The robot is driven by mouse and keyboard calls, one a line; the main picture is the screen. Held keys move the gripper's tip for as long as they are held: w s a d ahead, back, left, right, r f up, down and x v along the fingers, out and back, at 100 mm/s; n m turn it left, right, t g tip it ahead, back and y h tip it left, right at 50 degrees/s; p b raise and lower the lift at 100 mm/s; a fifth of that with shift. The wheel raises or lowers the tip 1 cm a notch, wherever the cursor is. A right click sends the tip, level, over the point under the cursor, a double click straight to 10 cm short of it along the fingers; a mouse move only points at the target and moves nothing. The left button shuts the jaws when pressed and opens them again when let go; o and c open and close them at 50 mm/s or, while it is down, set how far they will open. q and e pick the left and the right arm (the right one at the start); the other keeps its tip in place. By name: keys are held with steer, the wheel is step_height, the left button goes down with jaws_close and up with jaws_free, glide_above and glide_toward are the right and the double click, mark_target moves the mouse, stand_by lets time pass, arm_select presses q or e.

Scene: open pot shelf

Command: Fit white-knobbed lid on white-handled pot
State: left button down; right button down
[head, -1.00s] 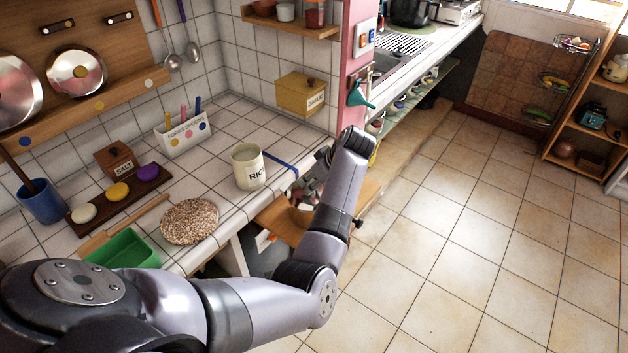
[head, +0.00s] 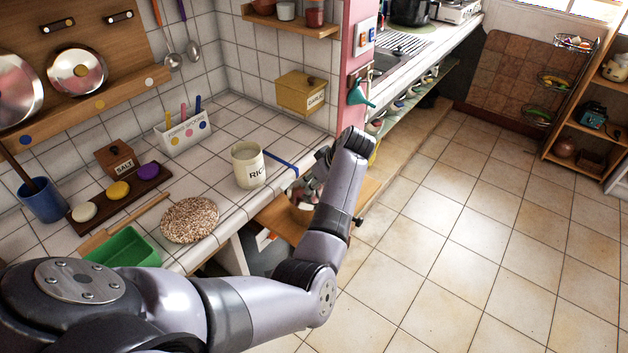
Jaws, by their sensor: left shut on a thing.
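My left gripper (head: 309,187) is beyond the counter's front edge, low by the wooden pot shelf, partly hidden behind my own forearm. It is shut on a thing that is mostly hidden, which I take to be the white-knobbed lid. The rack place by the white dot (head: 150,83) is empty. A wooden shelf board (head: 273,217) shows under the counter. I cannot make out the white-handled pot. My right gripper is out of view.
A RICE jar (head: 248,166) stands near the counter edge beside my gripper. A speckled round mat (head: 189,220) and a green tub (head: 124,247) lie to the left. A pink wall end (head: 352,80) rises behind my gripper. The tiled floor at right is clear.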

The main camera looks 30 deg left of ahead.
arm_select(q)
steer(key=shift+s+f, duration=0.15)
steer(key=shift+f, duration=0.1)
steer(key=c, duration=1.7)
jaws_free()
steer(key=shift+d, duration=0.1)
steer(key=o, duration=0.5)
steer(key=shift+r, duration=0.1)
steer(key=v, duration=1.2)
